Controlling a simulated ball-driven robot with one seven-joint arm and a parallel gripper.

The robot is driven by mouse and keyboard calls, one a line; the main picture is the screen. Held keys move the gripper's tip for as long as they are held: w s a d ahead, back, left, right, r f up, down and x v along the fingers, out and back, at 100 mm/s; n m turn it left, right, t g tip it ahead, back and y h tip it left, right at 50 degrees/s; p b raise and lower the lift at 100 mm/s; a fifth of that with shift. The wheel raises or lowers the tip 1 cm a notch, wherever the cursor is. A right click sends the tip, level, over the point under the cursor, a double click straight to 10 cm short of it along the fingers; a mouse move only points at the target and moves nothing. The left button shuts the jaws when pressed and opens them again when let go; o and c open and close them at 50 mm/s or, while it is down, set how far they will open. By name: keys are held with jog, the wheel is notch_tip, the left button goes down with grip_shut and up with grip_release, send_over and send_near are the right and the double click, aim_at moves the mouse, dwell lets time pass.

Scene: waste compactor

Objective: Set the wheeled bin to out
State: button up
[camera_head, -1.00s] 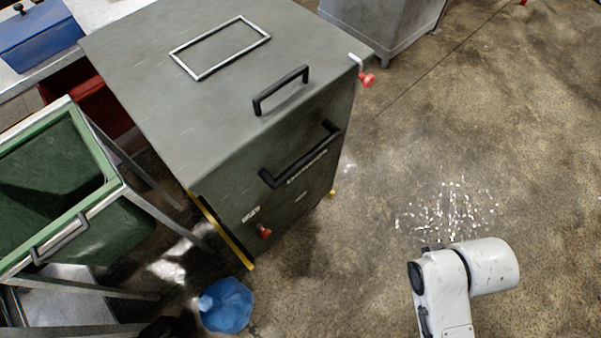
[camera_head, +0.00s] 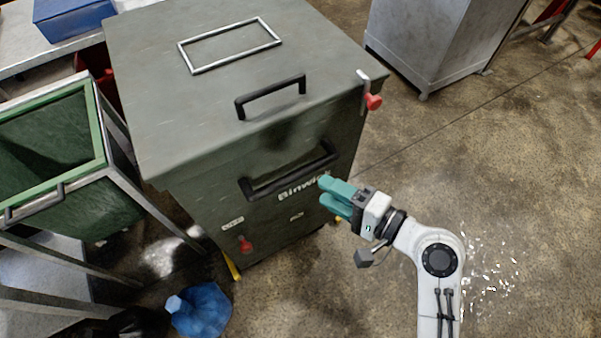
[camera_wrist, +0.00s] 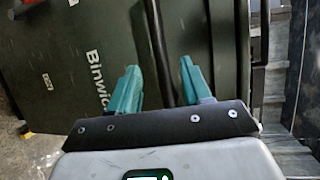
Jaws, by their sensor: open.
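A dark grey-green cabinet (camera_head: 200,105) stands at centre. Its front panel (camera_head: 310,215) bears the lettering "Binwick" and a long black bar handle (camera_head: 290,172). This front may be the wheeled bin's; no wheels show and I cannot tell where the bin ends. The front looks flush with the cabinet. My gripper (camera_head: 326,195) has teal fingers, open, close to the right end of the bar handle. In the wrist view, the black handle (camera_wrist: 160,45) runs past the gap between the fingers of my gripper (camera_wrist: 160,88); I cannot tell if they touch it.
The cabinet top has a lid handle (camera_head: 270,97) and a red-knobbed latch (camera_head: 373,101). A red knob (camera_head: 245,244) sits low on the front. A green tub (camera_head: 95,135) on a metal frame and a blue bag (camera_head: 200,310) lie left.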

aim_at(300, 178)
jog(key=x, duration=0.9)
jog(key=shift+a+f, duration=0.1)
grip_shut()
dwell(0.4)
